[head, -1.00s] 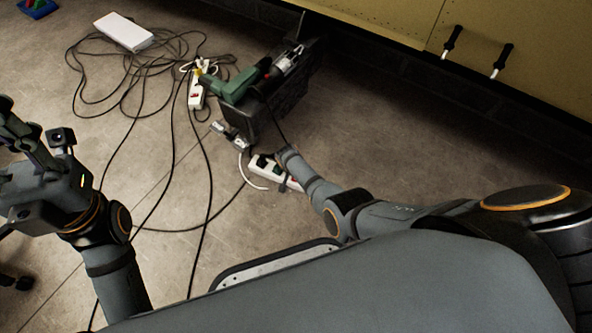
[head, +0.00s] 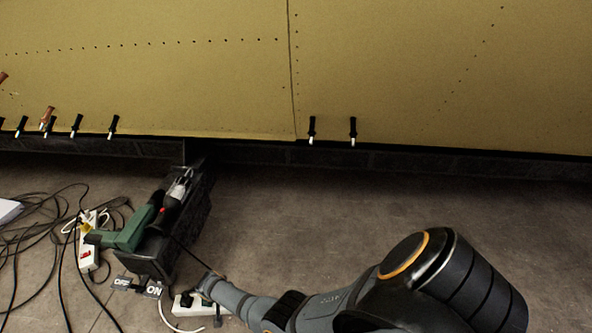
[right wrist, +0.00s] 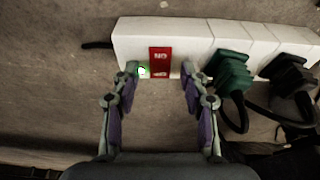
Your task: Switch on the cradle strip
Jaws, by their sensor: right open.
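A white power strip (right wrist: 190,40) lies across the right wrist view. Its red rocker switch (right wrist: 160,62) carries "ON" lettering, upside down in this view. A small green-and-white spot (right wrist: 142,71) shows beside the switch. A green plug (right wrist: 230,72) and a black plug (right wrist: 290,75) sit in its sockets. My right gripper (right wrist: 160,78) is open, one finger on each side of the switch, with nothing between them. In the head view the strip (head: 186,302) lies on the floor, partly covered by my right arm. My left gripper is out of view.
A dark crate (head: 190,225) with a green power tool (head: 125,235) stands beside the strip. An OFF/ON sign (head: 137,287) is close by. Another white strip (head: 88,258) and tangled cables lie left. Yellow panels (head: 400,70) rise behind; floor on the right is clear.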

